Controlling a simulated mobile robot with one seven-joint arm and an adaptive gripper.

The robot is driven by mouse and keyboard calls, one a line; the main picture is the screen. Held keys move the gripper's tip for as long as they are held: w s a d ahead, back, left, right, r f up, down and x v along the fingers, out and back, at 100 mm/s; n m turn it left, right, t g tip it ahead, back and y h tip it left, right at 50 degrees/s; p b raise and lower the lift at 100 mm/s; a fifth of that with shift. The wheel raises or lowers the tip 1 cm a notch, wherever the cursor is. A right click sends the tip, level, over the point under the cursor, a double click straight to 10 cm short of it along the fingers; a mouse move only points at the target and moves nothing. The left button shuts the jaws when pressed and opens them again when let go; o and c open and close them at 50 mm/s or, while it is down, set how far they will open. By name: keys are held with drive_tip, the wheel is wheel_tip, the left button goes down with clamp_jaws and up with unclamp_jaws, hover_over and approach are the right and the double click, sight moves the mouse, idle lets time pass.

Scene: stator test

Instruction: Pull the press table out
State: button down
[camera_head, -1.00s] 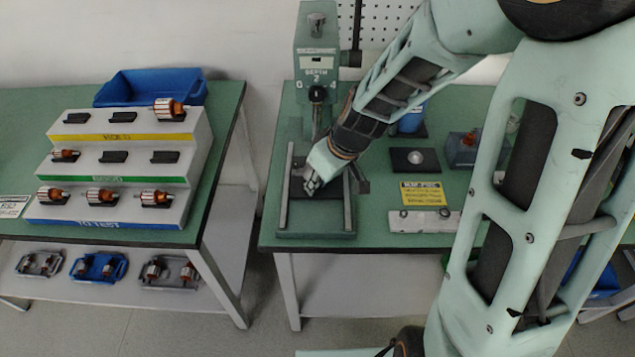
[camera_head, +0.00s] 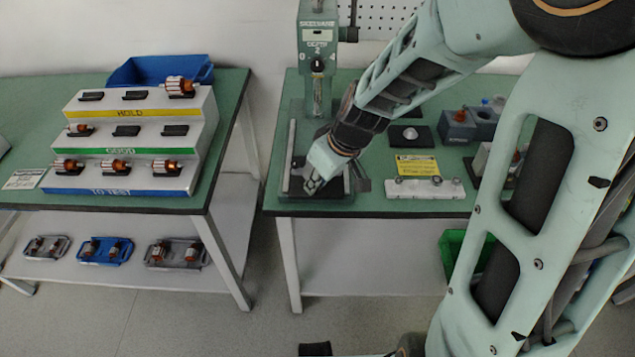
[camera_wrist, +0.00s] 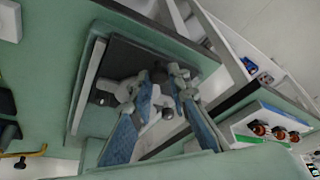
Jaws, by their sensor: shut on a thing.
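The green press (camera_head: 318,50) stands at the back of the right bench, with its ram and depth scale above two rails. The press table (camera_head: 333,186) is a dark plate between these rails, close to the front edge of the press base. In the wrist view the press table (camera_wrist: 126,62) shows as a dark square plate with a small dark knob (camera_wrist: 158,75) at its near edge. My gripper (camera_head: 312,187) is over the front of the plate. Its fingers (camera_wrist: 155,84) are shut around the knob; the exact contact is partly hidden by the fingers.
Right of the press are a yellow sign (camera_head: 416,165), a light fixture bar (camera_head: 425,188) and a dark pad (camera_head: 405,137). A stepped rack (camera_head: 130,185) with copper rotors stands on the left bench. A floor gap separates the benches.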

drive_tip(key=shift+s+f, duration=0.1)
drive_tip(key=shift+s, duration=0.15)
drive_tip(key=c, duration=1.8)
unclamp_jaws()
drive_tip(key=shift+d+r, duration=0.1)
drive_tip(key=shift+r, duration=0.25)
drive_tip(key=shift+v, duration=3.45)
